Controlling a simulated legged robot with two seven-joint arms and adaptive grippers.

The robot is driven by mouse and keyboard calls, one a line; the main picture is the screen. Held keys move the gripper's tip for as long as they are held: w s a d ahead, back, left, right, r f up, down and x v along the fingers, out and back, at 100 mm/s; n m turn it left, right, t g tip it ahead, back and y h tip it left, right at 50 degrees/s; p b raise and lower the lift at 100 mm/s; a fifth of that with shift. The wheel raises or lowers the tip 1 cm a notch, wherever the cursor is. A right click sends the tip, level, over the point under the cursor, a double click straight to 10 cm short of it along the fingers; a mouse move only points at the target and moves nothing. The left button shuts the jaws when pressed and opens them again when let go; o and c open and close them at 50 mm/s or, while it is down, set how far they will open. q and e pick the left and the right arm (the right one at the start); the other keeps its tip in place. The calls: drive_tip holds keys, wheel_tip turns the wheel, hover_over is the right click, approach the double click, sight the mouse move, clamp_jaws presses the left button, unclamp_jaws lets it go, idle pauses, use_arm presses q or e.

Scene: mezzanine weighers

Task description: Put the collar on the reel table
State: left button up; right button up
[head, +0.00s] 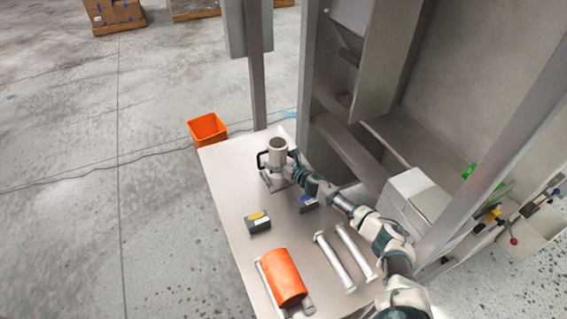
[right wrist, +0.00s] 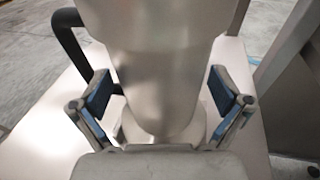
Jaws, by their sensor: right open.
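The collar (head: 277,157), a grey metal tube with a flared base and a black side handle, stands upright at the far end of the pale reel table (head: 226,176). In the right wrist view the collar (right wrist: 165,70) fills the middle, with its black handle on the left. My right gripper (head: 289,168) is open at the collar's near right side. Its blue-padded fingers (right wrist: 160,100) are apart on either side of the collar, with visible gaps. The lower part of the collar is partly hidden by my gripper. My left gripper is not in view.
An orange reel (head: 283,277) lies on rails at the table's near end. Two metal rollers (head: 334,262) lie beside it. Small dark boxes (head: 258,222) sit mid-table. A metal frame (head: 310,75) rises at the right. An orange bin (head: 207,130) is on the floor.

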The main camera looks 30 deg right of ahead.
drive_tip(key=p+v, duration=0.1)
drive_tip(key=v, duration=0.2)
drive_tip(key=d+p+v, duration=0.1)
drive_tip(key=v, duration=0.3)
drive_tip(key=shift+f, duration=0.15)
approach(286, 162)
drive_tip(key=w+a, duration=0.1)
drive_tip(key=w, duration=0.1)
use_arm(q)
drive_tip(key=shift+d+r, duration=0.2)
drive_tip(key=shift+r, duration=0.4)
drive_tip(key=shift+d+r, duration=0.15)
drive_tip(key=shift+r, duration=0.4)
use_arm(e)
drive_tip(key=shift+a+f, duration=0.1)
drive_tip(key=shift+a, duration=0.05)
